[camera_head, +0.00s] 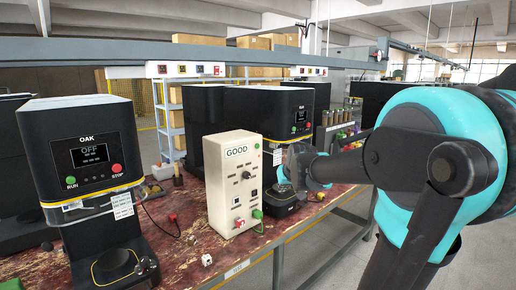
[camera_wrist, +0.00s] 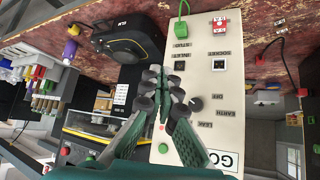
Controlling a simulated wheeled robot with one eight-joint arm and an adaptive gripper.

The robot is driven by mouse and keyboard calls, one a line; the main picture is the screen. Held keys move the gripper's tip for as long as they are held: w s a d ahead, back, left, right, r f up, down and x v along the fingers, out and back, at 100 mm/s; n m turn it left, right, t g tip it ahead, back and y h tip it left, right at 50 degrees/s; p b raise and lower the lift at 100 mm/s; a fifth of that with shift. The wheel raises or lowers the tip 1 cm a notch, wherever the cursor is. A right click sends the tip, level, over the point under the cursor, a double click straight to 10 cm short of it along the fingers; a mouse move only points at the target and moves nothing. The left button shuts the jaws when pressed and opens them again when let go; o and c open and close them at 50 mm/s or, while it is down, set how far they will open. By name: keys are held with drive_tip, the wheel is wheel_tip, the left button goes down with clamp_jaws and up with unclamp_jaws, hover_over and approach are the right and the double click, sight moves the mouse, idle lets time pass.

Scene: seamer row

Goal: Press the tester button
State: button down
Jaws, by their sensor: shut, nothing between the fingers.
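The tester is a cream box marked GOOD (camera_head: 222,185), upright on the red worn bench. A green part (camera_head: 257,213) sits low on its front. I cannot tell whether this is the button itself or a plug. A small green lamp (camera_wrist: 163,148) is at the panel's other end. My gripper (camera_wrist: 160,82) is shut and empty, over the panel's edge by its middle. In the head view my gripper (camera_head: 288,168) is right of the tester.
A black OAK machine (camera_head: 85,150) stands left of the tester, and another dark machine (camera_head: 295,110) stands behind it. A red-and-white socket (camera_wrist: 220,25) is near the green part. The aisle at right is clear.

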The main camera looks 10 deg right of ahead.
sight(257, 146)
drive_tip(key=w+r+t, duration=0.2)
drive_tip(key=w+r, duration=0.7)
drive_tip(key=r, duration=0.1)
drive_tip(key=shift+w+r, duration=0.3)
drive_tip(key=shift+w, duration=0.05)
drive_tip(key=w+a, duration=0.5)
drive_tip(key=w, duration=0.2)
drive_tip(key=shift+w+a, duration=0.1)
drive_tip(key=shift+w, duration=0.05)
idle(1.1)
drive_tip(key=shift+w+a, duration=0.2)
drive_tip(key=shift+w, duration=0.05)
drive_tip(key=shift+w+a, duration=0.25)
drive_tip(key=shift+w, duration=0.1)
idle(0.9)
idle(0.4)
drive_tip(key=shift+s+d, duration=0.5)
drive_tip(key=shift+s, duration=0.2)
